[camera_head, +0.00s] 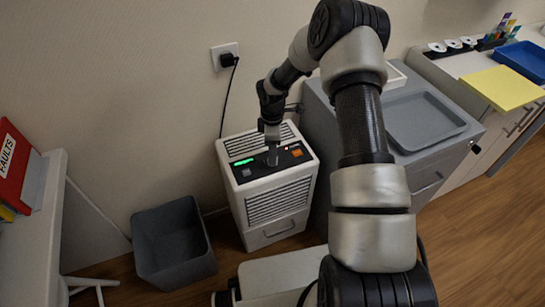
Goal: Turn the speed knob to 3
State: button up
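A white boxy appliance (232,190) with vented sides stands on the floor by the wall. Its black top panel (262,166) carries a lit green display (243,162), a grey button (246,172) and an orange button (297,153). My gripper (272,160) reaches down from above to the middle of this panel. The speed knob is not clearly visible; the spot under my gripper is hidden by it. The picture is too small to show the fingertips, any contact, or the knob's setting.
A dark grey bin (172,240) stands left of the appliance. A grey cabinet (425,172) with a tray (422,118) stands close on its right. A black cord (227,95) runs down from a wall outlet (224,56). A white table (38,225) is at left.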

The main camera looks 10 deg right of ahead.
jog(key=shift+f, duration=1.2)
jog(key=c, duration=1.1)
jog(key=shift+o, duration=0.2)
